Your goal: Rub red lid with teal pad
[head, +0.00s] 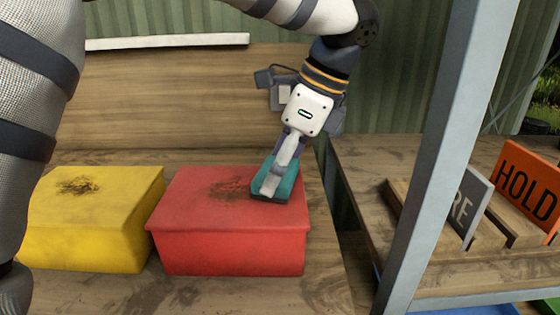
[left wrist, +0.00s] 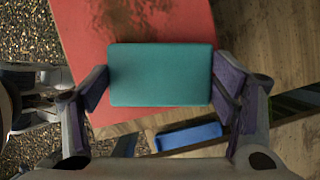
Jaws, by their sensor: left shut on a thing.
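The red box's lid (head: 190,205) has a dark dirty smear (head: 230,189) in its middle; the lid also shows in the left wrist view (left wrist: 82,45). My left gripper (head: 275,180) is shut on the teal pad (head: 287,186) over the right part of the lid, right of the smear. In the left wrist view the teal pad (left wrist: 160,75) sits squarely between the two fingers. I cannot tell for sure whether its underside touches the lid. My right gripper is not in view.
A yellow box (head: 100,210) with a dark smear stands left of the red box on the wooden bench (head: 220,291). A metal post (head: 440,150) stands to the right. Beyond it are a grey sign (head: 468,203) and an orange HOLD sign (head: 526,188). A blue tray (left wrist: 188,136) lies lower.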

